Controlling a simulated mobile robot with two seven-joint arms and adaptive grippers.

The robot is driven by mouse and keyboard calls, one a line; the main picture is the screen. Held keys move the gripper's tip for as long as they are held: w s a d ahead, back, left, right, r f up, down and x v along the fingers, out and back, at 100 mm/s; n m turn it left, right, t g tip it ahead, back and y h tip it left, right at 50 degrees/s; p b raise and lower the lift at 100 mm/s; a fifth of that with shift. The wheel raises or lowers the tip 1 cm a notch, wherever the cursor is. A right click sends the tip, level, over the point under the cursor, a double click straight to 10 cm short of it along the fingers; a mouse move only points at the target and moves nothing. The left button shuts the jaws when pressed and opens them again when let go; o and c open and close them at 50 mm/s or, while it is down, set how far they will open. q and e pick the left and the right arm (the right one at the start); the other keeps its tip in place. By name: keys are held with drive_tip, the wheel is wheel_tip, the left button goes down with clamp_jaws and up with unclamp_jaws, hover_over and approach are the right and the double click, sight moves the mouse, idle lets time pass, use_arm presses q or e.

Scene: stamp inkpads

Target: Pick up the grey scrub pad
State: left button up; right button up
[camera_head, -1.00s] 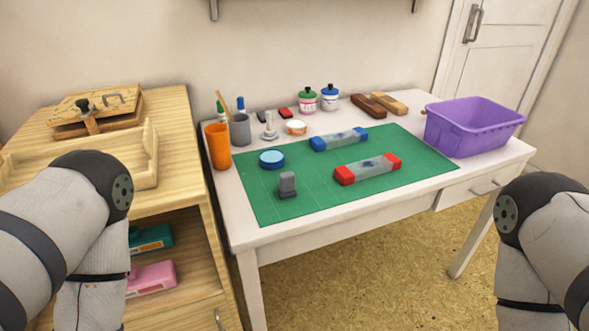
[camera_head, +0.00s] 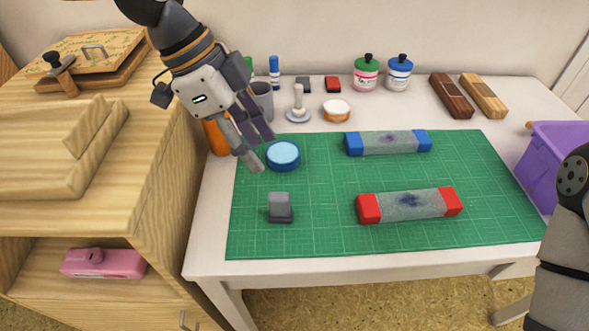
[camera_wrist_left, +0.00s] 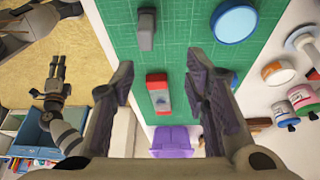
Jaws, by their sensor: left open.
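The grey scrub pad appears to be the small grey block with a darker base (camera_head: 280,206) standing on the green mat (camera_head: 330,240), near its front left. It also shows in the left wrist view (camera_wrist_left: 146,28), at the top. My left gripper (camera_head: 261,150) is open and empty, above the mat's back left corner, by the round blue inkpad (camera_head: 283,155). In the head view it is behind the grey block and apart from it. My right arm (camera_head: 568,230) shows at the right edge; its gripper (camera_wrist_left: 57,68) shows small in the left wrist view, its jaws unclear.
A grey cup (camera_head: 262,98), an orange cup (camera_head: 217,138), a white-based stamp (camera_head: 298,108) and jars stand behind. A purple bin (camera_head: 558,150) is at right. The mat's front is clear.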

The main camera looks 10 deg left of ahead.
use_arm(q)
hover_over(277, 196)
drive_tip(key=a, duration=0.2)
drive_tip(key=f, duration=0.3)
drive_tip(key=f+b, duration=0.1)
drive_tip(key=shift+s+d+f, duration=0.1)
drive_tip(key=shift+s+f, duration=0.15)
drive_tip(key=shift+s, duration=0.15)
drive_tip(key=x, duration=0.6)
drive_tip(key=shift+w+f+b, duration=0.1)
drive_tip(key=shift+f+b, duration=0.15)
drive_tip(key=shift+b, duration=0.1)
drive_tip(key=shift+w+f, duration=0.1)
use_arm(e)
drive_tip(key=shift+g, duration=0.4)
drive_tip(key=s, duration=0.1)
drive_tip(key=s+f, duration=0.2)
drive_tip(key=s, duration=0.1)
use_arm(q)
clamp_jaws()
